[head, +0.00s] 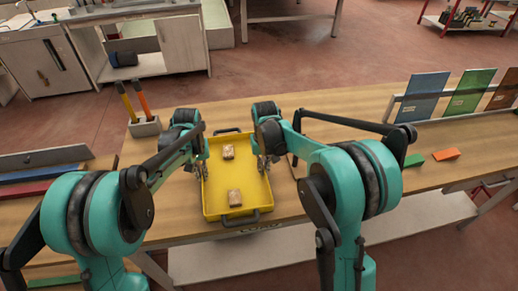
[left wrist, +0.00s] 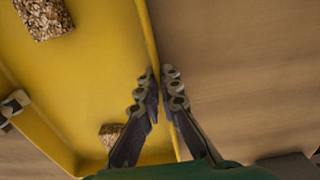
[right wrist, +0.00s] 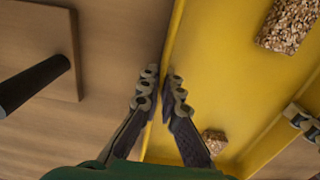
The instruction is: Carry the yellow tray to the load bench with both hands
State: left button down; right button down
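The yellow tray (head: 219,178) is over the wooden bench (head: 300,107), with a dark handle at its far end and another at its near end. Two speckled brown blocks lie in it, one far (head: 228,152) and one near (head: 235,198). My left gripper (head: 204,168) is at the tray's left wall; in the left wrist view its fingers (left wrist: 159,78) are closed on either side of that wall. My right gripper (head: 264,165) is at the right wall; in the right wrist view its fingers (right wrist: 161,79) pinch the rim. I cannot tell whether the tray touches the bench.
A grey holder (head: 145,127) with two orange-and-dark tools stands left of the tray. Blue (head: 422,97), green (head: 470,92) and brown panels stand in a rack at right. Small green and orange (head: 446,154) pieces lie on the bench right of my right arm.

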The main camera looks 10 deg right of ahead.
pick_arm(q)
jog(key=c, duration=1.7)
grip_release()
pick_arm(e)
jog(key=c, duration=1.7)
grip_release()
jog(key=shift+f, duration=0.1)
jog(key=shift+r, duration=0.25)
pick_arm(q)
notch_tip(320, 180, up, 12)
jog(key=shift+f, duration=0.1)
pick_arm(e)
notch_tip(320, 180, up, 12)
jog(key=shift+f, duration=0.25)
